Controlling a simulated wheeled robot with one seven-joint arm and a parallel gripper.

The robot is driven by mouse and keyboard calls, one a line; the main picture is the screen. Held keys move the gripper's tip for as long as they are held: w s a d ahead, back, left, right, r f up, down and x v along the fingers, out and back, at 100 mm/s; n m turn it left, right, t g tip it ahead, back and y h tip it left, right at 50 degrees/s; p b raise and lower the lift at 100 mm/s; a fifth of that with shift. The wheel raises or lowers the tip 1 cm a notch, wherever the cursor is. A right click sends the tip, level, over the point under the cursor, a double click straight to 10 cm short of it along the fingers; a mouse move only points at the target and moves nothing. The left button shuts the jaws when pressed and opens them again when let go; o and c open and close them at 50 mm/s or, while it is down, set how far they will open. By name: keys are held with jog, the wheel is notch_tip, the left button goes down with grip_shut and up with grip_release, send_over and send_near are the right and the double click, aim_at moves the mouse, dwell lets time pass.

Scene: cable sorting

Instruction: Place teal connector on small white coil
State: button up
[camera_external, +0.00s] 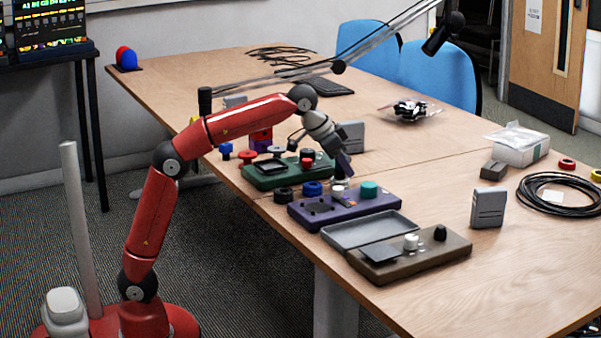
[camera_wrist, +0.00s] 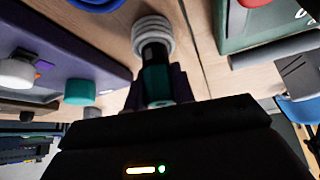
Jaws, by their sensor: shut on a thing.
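In the wrist view, my gripper (camera_wrist: 157,92) is shut on a teal connector (camera_wrist: 155,84), with a purple finger on each side. The connector's black end (camera_wrist: 154,52) points at the small white coil (camera_wrist: 152,30), a stack of pale rings on the wooden table. The black end overlaps the coil in this view; I cannot tell whether they touch. In the external view, my gripper (camera_external: 344,170) is low over the table between the green box and the purple box. The held connector and the coil cannot be made out clearly there.
The purple box (camera_external: 300,214) carries a teal knob (camera_external: 369,188) and a white knob. The green box (camera_external: 262,180) stands behind it, and a brown box (camera_external: 440,256) in front. A grey upright block (camera_external: 489,207) and black cable coil (camera_external: 545,205) lie right.

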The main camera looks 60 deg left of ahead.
jog(key=o, duration=1)
jog(key=shift+s+r, duration=0.1)
jog(key=shift+r, duration=0.3)
jog(key=p+v, duration=0.3)
jog(key=v, duration=0.8)
jog(key=shift+p, duration=0.4)
jog(key=shift+s+a+r, duration=0.1)
jog(key=shift+s+a, duration=0.05)
